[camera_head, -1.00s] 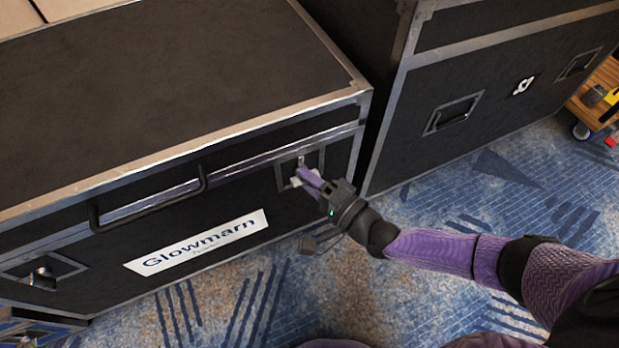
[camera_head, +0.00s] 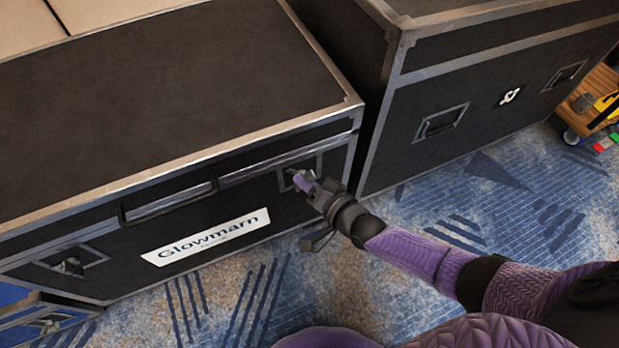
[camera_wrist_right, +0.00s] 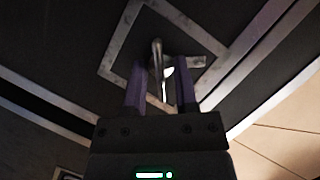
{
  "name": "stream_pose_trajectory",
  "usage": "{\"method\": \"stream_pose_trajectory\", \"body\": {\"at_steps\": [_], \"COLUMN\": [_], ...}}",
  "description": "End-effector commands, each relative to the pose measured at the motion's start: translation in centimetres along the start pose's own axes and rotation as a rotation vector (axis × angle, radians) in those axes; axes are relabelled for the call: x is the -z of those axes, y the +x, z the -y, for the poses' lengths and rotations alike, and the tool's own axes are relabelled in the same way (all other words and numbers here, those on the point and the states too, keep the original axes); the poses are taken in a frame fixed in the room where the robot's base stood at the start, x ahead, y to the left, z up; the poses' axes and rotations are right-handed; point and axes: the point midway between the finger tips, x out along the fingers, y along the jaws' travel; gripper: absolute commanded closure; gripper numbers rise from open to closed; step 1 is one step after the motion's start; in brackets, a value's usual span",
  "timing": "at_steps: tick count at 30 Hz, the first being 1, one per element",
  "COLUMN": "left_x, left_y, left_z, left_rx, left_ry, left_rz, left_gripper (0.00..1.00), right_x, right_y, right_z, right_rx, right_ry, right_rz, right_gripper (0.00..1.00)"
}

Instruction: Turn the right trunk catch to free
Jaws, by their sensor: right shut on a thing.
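The black trunk (camera_head: 150,110) with metal edges and a "Glowmarn" label (camera_head: 208,237) stands at the left in the head view. Its right catch (camera_wrist_right: 157,60) sits in a metal-framed recess on the front face. The left catch (camera_head: 70,264) sits in a similar frame at the lower left. My right gripper (camera_head: 303,180) is at the right catch, its purple fingers shut on it. In the right wrist view the fingers (camera_wrist_right: 160,90) stand on either side of the catch's metal handle. The fingers partly hide the catch in the head view. My left gripper is not in view.
A second black case (camera_head: 480,100) stands close at the right of the trunk. A wooden cart (camera_head: 590,105) with small items is at the far right. Blue patterned carpet (camera_head: 480,200) lies open in front. A handle bar (camera_head: 165,203) runs along the trunk's front.

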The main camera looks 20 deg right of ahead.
Motion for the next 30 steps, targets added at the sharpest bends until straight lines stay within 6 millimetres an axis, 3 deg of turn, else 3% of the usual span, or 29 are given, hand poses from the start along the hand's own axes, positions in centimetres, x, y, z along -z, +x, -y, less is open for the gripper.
{"method": "stream_pose_trajectory", "body": {"at_steps": [1, 15, 30], "left_x": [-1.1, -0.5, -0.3], "left_y": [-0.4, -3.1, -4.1], "left_z": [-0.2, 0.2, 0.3], "left_rx": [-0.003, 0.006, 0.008], "left_ry": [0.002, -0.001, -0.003], "left_rz": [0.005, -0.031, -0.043], "left_gripper": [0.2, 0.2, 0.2], "right_x": [0.3, 0.0, -0.2], "right_y": [-0.1, 0.0, 0.0], "right_z": [0.4, 0.4, 0.3], "right_rx": [-0.016, -0.186, -0.313], "right_ry": [-0.037, -0.442, -0.751], "right_rz": [-0.002, 0.0, 0.003], "right_gripper": [1.0, 1.0, 1.0]}}
